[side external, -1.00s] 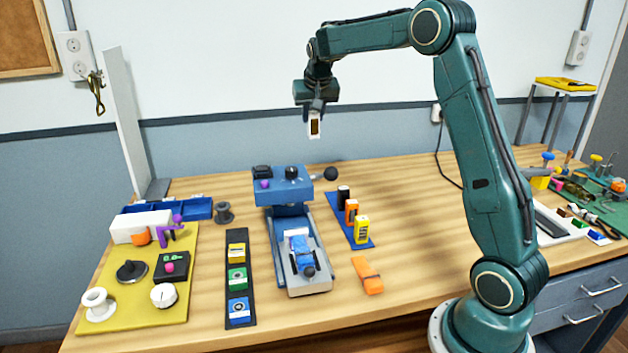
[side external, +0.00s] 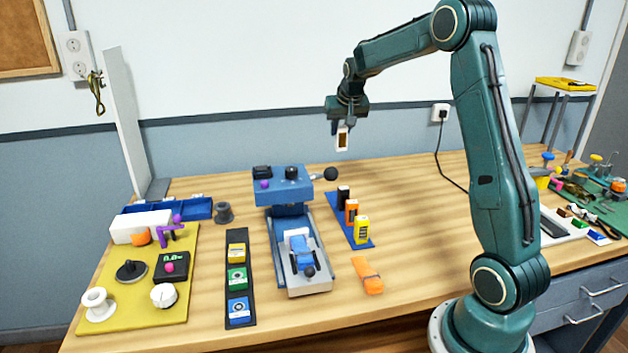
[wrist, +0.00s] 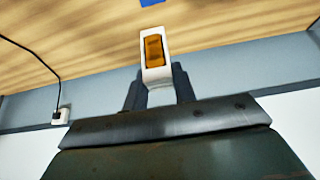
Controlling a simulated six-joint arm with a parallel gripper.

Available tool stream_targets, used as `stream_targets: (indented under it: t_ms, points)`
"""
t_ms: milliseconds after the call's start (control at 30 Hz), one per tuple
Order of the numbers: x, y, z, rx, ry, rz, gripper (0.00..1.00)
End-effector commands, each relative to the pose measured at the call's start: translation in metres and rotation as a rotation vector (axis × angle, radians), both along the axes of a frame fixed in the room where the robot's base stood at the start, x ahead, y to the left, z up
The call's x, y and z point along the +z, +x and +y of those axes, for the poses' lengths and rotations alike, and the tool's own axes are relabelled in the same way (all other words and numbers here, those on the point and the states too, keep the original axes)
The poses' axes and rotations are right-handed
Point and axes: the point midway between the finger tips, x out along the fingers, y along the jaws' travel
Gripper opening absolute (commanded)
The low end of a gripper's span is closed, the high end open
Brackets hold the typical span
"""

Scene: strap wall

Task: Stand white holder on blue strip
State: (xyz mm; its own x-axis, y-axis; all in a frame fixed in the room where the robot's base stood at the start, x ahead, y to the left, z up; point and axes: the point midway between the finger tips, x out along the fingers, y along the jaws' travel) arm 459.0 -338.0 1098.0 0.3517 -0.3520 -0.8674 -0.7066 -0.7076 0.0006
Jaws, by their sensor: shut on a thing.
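My gripper (side external: 342,127) is shut on the white holder (side external: 342,147) and holds it high in the air, well above the table. The holder is a white frame with an amber-brown window and hangs below the fingers. In the wrist view the white holder (wrist: 144,62) sits between the two dark fingers. The blue strip (side external: 335,212) lies on the table, below the gripper in the picture. A dark, an orange and a yellow holder (side external: 361,230) stand on it in a row. A corner of blue (wrist: 151,2) shows at the top edge of the wrist view.
A blue machine (side external: 290,185) stands left of the strip. A black strip (side external: 240,285) with several coloured blocks lies further left, beside a yellow mat (side external: 140,315). An orange strap roll (side external: 368,275) lies in front. The table right of the strip (side external: 420,210) is clear.

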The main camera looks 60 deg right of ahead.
Motion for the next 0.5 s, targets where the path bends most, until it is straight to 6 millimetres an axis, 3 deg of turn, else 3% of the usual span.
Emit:
stream_targets:
  t_ms: [500]
  points:
    - [-0.099,0.0,0.0,0.0,0.002,0.003,0.02]
